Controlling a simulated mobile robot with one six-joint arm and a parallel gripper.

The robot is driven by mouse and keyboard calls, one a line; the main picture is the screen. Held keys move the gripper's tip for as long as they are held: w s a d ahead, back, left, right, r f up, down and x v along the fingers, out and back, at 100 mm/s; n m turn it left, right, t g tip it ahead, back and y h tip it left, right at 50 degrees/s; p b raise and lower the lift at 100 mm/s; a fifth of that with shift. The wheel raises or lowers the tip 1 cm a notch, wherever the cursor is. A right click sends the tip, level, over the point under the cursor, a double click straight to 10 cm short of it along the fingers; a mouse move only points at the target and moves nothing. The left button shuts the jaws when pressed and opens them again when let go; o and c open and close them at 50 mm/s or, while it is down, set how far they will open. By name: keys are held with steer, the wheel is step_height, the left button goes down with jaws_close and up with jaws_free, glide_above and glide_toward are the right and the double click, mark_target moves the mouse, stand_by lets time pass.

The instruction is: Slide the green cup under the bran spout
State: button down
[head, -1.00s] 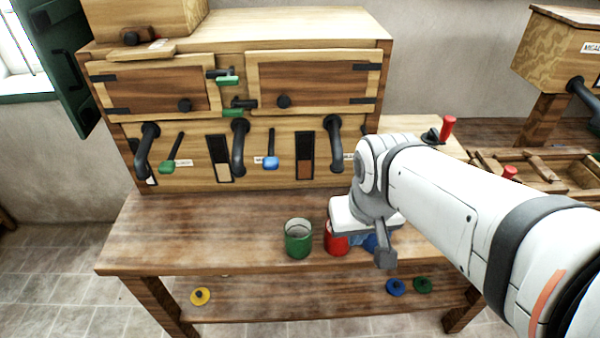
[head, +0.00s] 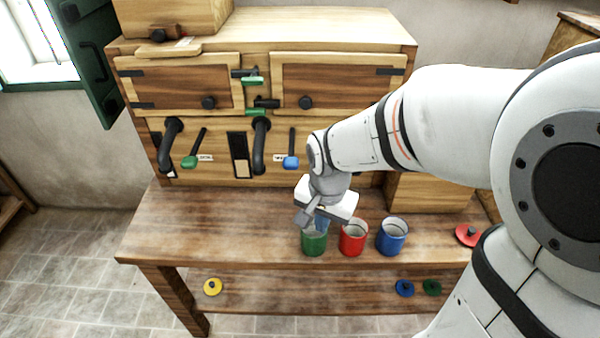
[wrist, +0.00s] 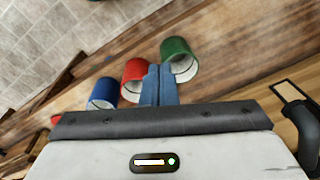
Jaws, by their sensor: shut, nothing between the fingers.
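The green cup (head: 314,245) stands upright and open-topped near the table's front edge, left of the red cup (head: 352,240). My gripper (head: 321,226) is shut and empty, its blue fingers pointing down at the green cup, partly covering its rim in the head view. In the wrist view the fingertips (wrist: 160,68) show between the green cup (wrist: 178,52) and the red cup (wrist: 134,72); contact cannot be told. Black spouts (head: 170,145) (head: 260,145) curve down from the mill's front; my arm hides the area farther right. The small labels are too blurred to read.
The blue cup (head: 392,238) stands right of the red one. A red lid (head: 467,235) lies at the table's right. Green (head: 190,162) and blue (head: 291,162) levers hang beside the spouts. The table's left half (head: 190,225) is clear.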

steer(key=w+a+f+m+g+p, duration=0.1)
steer(key=w+a+f+m, duration=0.1)
steer(key=a+f+m, duration=0.35)
steer(key=shift+n, duration=0.75)
steer(key=f, duration=0.3)
steer(key=a+f, duration=0.1)
steer(key=f, duration=0.7)
steer(key=shift+a+f+p, duration=0.25)
steer(key=shift+a+p, duration=0.1)
steer(key=shift+a, duration=0.05)
steer(key=shift+w+d+r+p, duration=0.15)
steer(key=shift+w+d+p, duration=0.1)
steer(key=shift+w+d, duration=0.3)
steer(key=shift+w+d+r+p, duration=0.15)
steer(key=shift+w+d+p, duration=0.1)
steer(key=shift+w+d, duration=0.25)
steer(key=shift+w+d+f, duration=0.1)
steer(key=shift+w+d, duration=0.3)
